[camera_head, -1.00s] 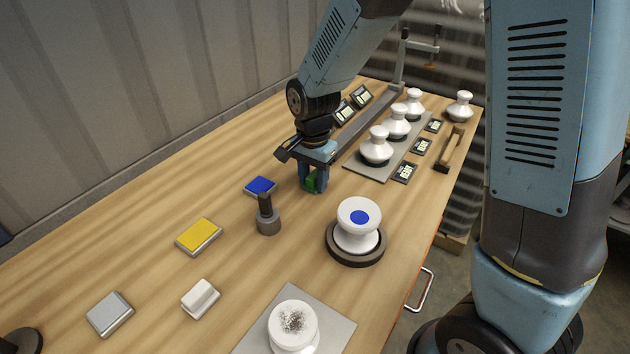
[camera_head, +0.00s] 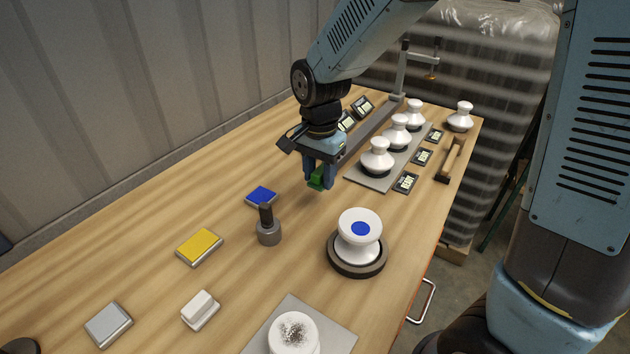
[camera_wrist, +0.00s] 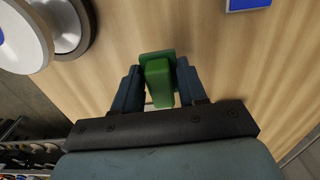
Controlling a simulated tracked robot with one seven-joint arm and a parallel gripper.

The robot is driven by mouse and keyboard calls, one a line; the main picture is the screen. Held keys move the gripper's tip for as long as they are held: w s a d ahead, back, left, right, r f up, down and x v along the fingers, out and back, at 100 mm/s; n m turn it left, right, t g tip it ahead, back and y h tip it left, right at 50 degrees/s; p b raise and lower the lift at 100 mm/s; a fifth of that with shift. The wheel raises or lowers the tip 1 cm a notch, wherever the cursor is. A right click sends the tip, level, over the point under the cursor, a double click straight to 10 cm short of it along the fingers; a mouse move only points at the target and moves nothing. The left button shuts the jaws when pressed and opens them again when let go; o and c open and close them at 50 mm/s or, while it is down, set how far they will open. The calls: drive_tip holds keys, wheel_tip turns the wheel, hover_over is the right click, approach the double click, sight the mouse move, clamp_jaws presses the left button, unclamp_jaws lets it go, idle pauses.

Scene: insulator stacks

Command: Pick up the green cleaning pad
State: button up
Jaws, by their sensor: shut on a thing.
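The green cleaning pad (camera_head: 316,179) is between the fingers of my gripper (camera_head: 320,176), which is shut on it. In the wrist view the green pad (camera_wrist: 158,78) shows a raised grip block on a wider base, with my gripper's fingers (camera_wrist: 160,88) on both sides of the block. In the head view the pad appears low over the wooden table; I cannot tell the exact gap beneath it. One finger partly hides the pad in the head view.
A blue pad (camera_head: 261,196), a grey post (camera_head: 268,226) and a yellow pad (camera_head: 200,247) are nearby. A white insulator with a blue dot (camera_head: 359,240) stands on a dark round base. Several white insulators stand on a grey plate (camera_head: 363,180). Bare table lies left of my gripper.

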drive_tip(key=s+r, duration=0.1)
drive_tip(key=s+d+r, duration=0.1)
drive_tip(key=r, duration=0.1)
drive_tip(key=shift+s+d+r, duration=0.65)
drive_tip(key=shift+s+d, duration=0.05)
drive_tip(key=shift+s, duration=0.65)
drive_tip(key=shift+s+d+r, duration=0.6)
drive_tip(key=shift+s+d, duration=0.1)
drive_tip(key=shift+s, duration=0.7)
drive_tip(key=shift+s+d+r, duration=0.65)
drive_tip(key=shift+s+d, duration=0.05)
drive_tip(key=shift+s, duration=0.65)
drive_tip(key=o, duration=0.5)
drive_tip(key=c, duration=0.3)
